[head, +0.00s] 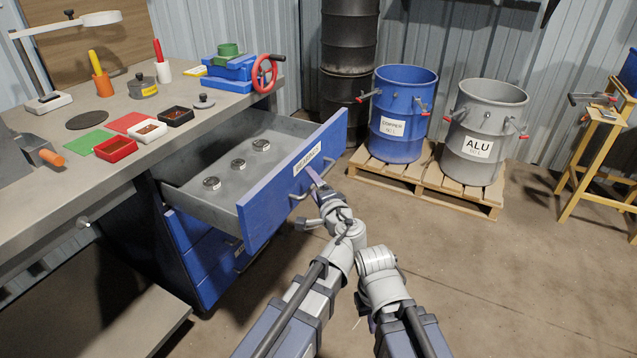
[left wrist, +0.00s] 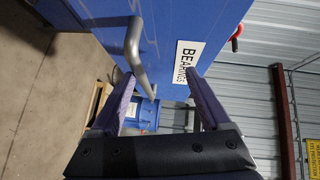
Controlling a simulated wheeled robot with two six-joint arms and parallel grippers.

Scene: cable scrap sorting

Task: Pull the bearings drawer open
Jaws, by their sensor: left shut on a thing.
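The blue-fronted bearings drawer (head: 285,188) stands well out from the bench, with three round metal bearings (head: 238,164) on its grey floor. In the left wrist view its front (left wrist: 180,30) carries a white label reading BEARINGS (left wrist: 187,62). My left gripper (head: 314,178) is at the drawer front, shut on the metal bar handle (head: 300,196). In the left wrist view the handle (left wrist: 138,55) runs between the two purple fingers. My right arm is low in the head view, and its fingers cannot be made out.
The workbench (head: 60,205) holds small trays, a lamp and tools. More blue drawers (head: 205,255) sit below the open one. A blue COPPER drum (head: 398,115) and a grey ALU drum (head: 482,135) stand on a pallet (head: 430,185).

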